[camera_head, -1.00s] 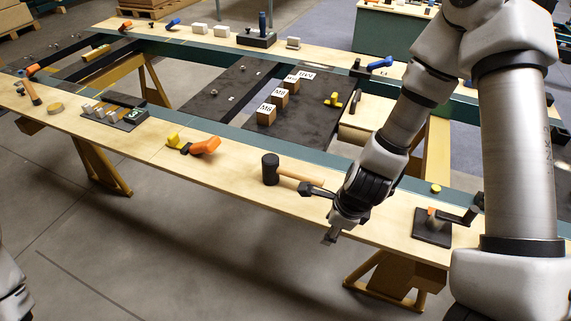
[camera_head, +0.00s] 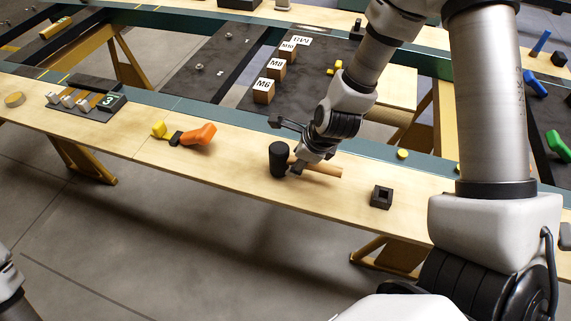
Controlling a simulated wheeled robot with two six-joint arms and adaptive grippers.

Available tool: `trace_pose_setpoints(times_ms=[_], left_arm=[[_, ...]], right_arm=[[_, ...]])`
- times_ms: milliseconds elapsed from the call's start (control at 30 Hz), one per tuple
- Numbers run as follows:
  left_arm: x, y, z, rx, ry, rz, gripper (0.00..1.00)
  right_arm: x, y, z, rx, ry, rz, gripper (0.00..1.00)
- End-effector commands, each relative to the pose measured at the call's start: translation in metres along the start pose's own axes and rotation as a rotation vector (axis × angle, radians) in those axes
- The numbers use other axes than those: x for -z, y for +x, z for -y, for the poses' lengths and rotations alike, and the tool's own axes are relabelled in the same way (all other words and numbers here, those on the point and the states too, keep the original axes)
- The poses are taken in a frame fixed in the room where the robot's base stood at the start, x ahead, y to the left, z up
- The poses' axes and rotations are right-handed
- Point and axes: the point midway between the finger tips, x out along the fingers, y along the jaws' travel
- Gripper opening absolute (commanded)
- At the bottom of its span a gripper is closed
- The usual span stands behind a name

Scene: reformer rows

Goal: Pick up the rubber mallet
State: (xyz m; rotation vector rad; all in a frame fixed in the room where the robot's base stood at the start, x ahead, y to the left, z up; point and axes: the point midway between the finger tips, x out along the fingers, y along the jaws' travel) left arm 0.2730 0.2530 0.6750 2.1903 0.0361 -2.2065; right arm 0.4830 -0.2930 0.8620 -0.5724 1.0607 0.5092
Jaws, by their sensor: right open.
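The rubber mallet lies on the pale wooden board, with its black head (camera_head: 279,160) at the left and its light wooden handle (camera_head: 326,171) pointing right. My right gripper (camera_head: 288,144) is open and empty, just above and behind the mallet. One dark finger reaches out behind the head, and the other is in front of the handle near the head, hiding part of it. I cannot tell whether that finger touches the handle. My left gripper is out of view; only a piece of my left arm shows at the lower left edge.
Blocks labelled M6 (camera_head: 263,92) and M8 (camera_head: 276,70) stand on the dark panel behind. The board's front edge drops to open floor.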

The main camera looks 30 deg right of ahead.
Motion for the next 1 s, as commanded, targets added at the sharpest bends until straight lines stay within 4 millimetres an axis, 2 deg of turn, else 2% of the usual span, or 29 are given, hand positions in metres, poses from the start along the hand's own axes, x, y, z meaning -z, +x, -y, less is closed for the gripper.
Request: trace_pose_setpoints(times_ms=[167, 300, 333, 767, 1000], left_arm=[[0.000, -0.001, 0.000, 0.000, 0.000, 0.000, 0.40], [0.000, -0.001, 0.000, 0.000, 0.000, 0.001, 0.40], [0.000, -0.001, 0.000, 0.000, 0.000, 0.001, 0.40], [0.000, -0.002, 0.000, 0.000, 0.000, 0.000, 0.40], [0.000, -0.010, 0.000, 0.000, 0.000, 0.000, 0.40]], right_arm=[[-0.001, -0.001, 0.000, 0.000, 0.000, 0.001, 0.55], [-0.001, -0.001, 0.000, 0.000, 0.000, 0.001, 0.05], [0.000, -0.001, 0.000, 0.000, 0.000, 0.000, 0.00], [-0.001, -0.004, 0.001, 0.000, 0.001, 0.000, 0.00], [-0.011, -0.027, 0.006, 0.002, 0.000, 0.001, 0.00]])
